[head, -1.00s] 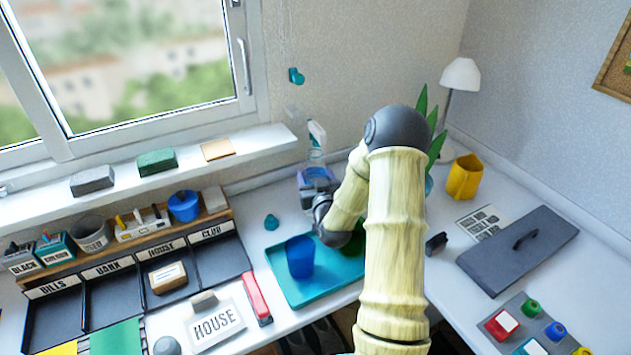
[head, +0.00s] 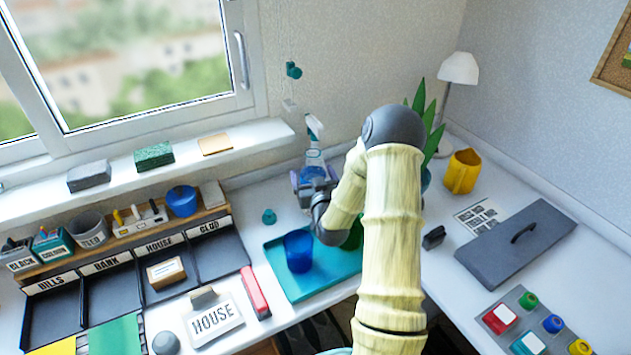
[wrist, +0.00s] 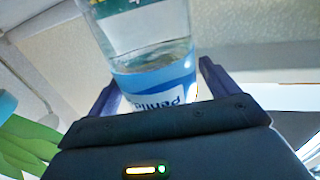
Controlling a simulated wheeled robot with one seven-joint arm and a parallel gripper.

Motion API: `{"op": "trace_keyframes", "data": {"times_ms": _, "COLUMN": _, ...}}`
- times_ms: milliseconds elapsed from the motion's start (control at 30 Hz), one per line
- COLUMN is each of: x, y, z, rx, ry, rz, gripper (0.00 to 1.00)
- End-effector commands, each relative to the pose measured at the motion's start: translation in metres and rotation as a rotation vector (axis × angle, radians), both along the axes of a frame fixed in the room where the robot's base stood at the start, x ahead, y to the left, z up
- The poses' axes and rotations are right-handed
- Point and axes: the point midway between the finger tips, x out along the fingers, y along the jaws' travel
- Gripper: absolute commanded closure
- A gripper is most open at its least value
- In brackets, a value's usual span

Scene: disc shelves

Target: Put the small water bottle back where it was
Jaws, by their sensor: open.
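A clear bottle with a blue, lettered label (wrist: 160,85) stands between the two dark fingers of my gripper (wrist: 155,80) in the wrist view. The fingers are apart, with the bottle in the gap; whether either touches it I cannot tell. In the head view my gripper (head: 314,180) is at the back of the desk, beyond the teal tray.
The teal tray (head: 282,275) holds a blue cup (head: 299,251) and a green thing (head: 353,236) partly behind my arm. A plant (head: 432,125), a lamp (head: 460,70) and a yellow mug (head: 462,171) stand to the right. The window sill (head: 245,140) is at the left.

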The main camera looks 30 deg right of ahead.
Motion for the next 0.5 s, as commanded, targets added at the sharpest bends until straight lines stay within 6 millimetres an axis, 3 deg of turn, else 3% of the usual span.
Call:
{"op": "trace_keyframes", "data": {"times_ms": 167, "x": -0.01, "y": 0.002, "z": 0.001, "rx": 0.001, "ry": 0.003, "rz": 0.0, "gripper": 0.13}}
{"op": "trace_keyframes", "data": {"times_ms": 500, "x": -0.065, "y": 0.015, "z": 0.0, "rx": 0.001, "ry": 0.003, "rz": 0.001, "gripper": 0.13}}
